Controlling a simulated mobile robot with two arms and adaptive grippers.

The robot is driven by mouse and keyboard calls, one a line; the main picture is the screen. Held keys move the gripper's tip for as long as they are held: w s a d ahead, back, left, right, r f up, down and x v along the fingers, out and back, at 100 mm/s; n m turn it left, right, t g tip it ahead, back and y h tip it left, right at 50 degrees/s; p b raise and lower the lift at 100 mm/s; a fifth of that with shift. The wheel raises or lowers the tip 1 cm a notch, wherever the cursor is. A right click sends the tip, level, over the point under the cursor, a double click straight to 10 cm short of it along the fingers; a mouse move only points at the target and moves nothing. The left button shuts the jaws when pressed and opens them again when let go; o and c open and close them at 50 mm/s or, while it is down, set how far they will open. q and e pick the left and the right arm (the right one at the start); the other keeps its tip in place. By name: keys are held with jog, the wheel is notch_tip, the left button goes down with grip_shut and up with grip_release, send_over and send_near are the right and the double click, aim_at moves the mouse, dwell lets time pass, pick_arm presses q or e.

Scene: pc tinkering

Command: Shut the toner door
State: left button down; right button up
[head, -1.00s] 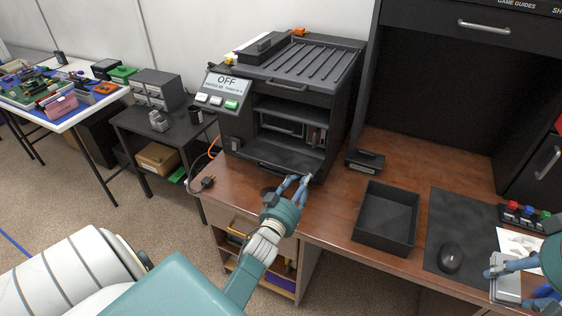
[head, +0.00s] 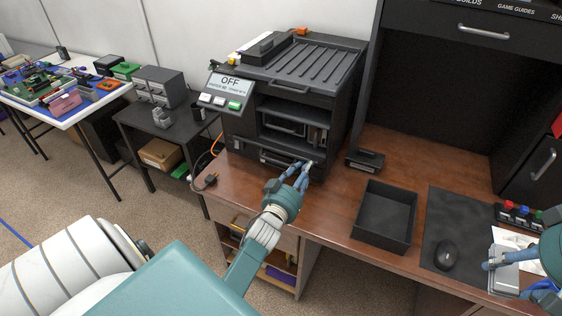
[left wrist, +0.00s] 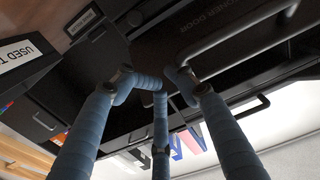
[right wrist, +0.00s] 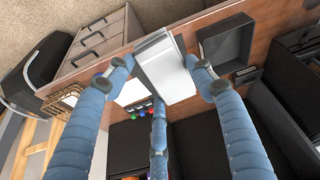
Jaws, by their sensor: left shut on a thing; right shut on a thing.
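The black printer (head: 300,85) stands on the wooden desk with its screen reading OFF. The toner door (head: 272,158) is the low front panel, now tilted up; I cannot tell if it is fully closed. Its label and bar handle also show in the left wrist view (left wrist: 238,38). My left gripper (head: 300,168) is shut at the right part of the door, on its handle; the exact grip is partly hidden by the fingers. My right gripper (head: 492,262) is shut on a grey-white flat box (right wrist: 165,70), far right over the desk.
An empty black tray (head: 386,216) sits on the desk right of the printer. A small black labelled holder (head: 365,160) stands beside the printer. A power plug (head: 210,180) lies at the desk's left edge.

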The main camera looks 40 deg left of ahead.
aim_at(304, 160)
pick_arm(q)
jog(key=shift+w+r+p, duration=0.4)
jog(key=shift+w+r, duration=0.15)
jog(key=shift+r, duration=0.2)
pick_arm(e)
jog(key=shift+r, duration=0.45)
pick_arm(q)
jog(key=shift+w+a+r, duration=0.3)
jog(key=shift+w+r, duration=0.35)
jog(key=shift+w, duration=0.2)
pick_arm(e)
jog(key=shift+r, duration=0.3)
pick_arm(q)
jog(key=shift+w+a+r, duration=0.15)
jog(key=shift+w+r, duration=0.05)
jog(key=shift+w, duration=0.4)
jog(key=shift+w+a+r, duration=0.15)
jog(key=shift+w+r, duration=0.05)
jog(key=shift+w, duration=0.35)
jog(key=shift+x, duration=1.15)
pick_arm(e)
jog(key=shift+f, duration=0.45)
pick_arm(q)
jog(key=shift+r, duration=0.15)
